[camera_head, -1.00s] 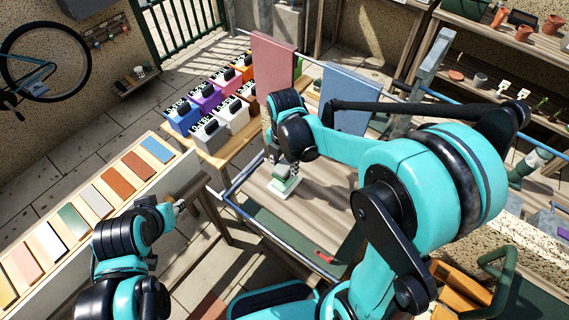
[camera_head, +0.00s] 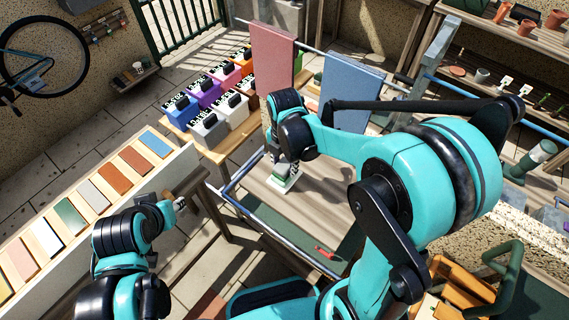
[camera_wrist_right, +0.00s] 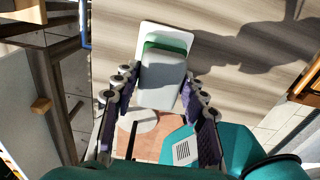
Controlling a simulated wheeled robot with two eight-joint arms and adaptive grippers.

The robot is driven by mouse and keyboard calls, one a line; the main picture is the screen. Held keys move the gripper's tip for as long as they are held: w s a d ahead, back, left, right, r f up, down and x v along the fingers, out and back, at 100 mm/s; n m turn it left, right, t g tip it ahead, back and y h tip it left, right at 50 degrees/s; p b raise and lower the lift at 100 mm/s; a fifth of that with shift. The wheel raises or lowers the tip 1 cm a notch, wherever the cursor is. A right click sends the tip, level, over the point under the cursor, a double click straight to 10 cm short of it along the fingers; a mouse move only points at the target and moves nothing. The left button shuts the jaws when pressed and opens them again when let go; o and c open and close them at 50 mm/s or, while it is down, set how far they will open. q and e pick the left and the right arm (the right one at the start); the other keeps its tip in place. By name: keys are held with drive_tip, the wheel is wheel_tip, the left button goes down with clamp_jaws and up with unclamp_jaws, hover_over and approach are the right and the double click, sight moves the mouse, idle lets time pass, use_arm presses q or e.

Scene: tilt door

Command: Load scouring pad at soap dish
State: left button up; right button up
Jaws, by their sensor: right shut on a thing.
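The scouring pad (camera_wrist_right: 163,80), pale grey with a green layer, is between the fingers of my right gripper (camera_wrist_right: 160,100) in the right wrist view. The gripper is shut on it. The white soap dish (camera_wrist_right: 147,34) shows just beyond the pad, which overlaps it; I cannot tell whether they touch. In the head view the dish (camera_head: 281,186) lies on the wooden bench top, with my right gripper (camera_head: 285,168) just above it and the pad mostly hidden. My left gripper (camera_head: 182,204) is over at the left, too small to read its fingers.
A blue rail (camera_head: 280,235) runs along the bench's near edge. Red (camera_head: 272,58) and blue (camera_head: 350,92) panels hang behind. Several coloured boxes (camera_head: 207,130) stand on a side table. A red-handled tool (camera_head: 325,253) lies near the front. Bench top right of the dish is clear.

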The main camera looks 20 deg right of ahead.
sight(285, 164)
drive_tip(key=shift+f+b, duration=0.5)
drive_tip(key=shift+f, duration=0.05)
idle(1.4)
wheel_tip(285, 164, up, 7)
drive_tip(key=p, duration=0.5)
idle(0.3)
idle(0.7)
